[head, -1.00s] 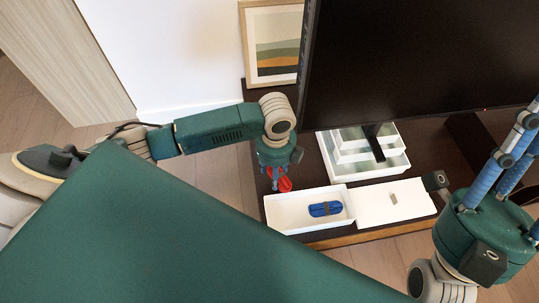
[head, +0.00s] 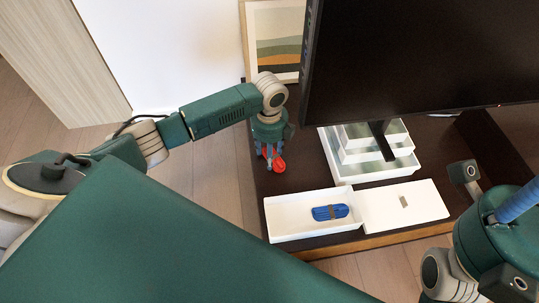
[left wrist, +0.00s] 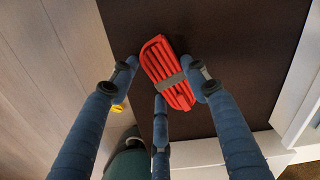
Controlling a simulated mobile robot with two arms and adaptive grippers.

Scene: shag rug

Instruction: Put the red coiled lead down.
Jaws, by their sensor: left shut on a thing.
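The red coiled lead (left wrist: 168,72) has a grey band around its middle. In the left wrist view it lies tilted between the fingertips of my left gripper (left wrist: 165,85), which is shut on it. In the head view my left gripper (head: 270,153) points down over the dark stand, left of the white boxes, and the red lead (head: 279,164) shows at its fingertips. I cannot tell whether the lead touches the surface. My right gripper is partly in the head view at the right edge (head: 518,204); its fingertips are cut off.
On the dark stand (head: 300,172) are an open white box (head: 285,232) holding a blue coiled lead (head: 330,212), a white lid-like panel (head: 425,215), and stacked white trays (head: 345,172) beneath a large black screen (head: 420,50). A framed picture (head: 275,45) stands behind. Bare stand surface surrounds my left gripper.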

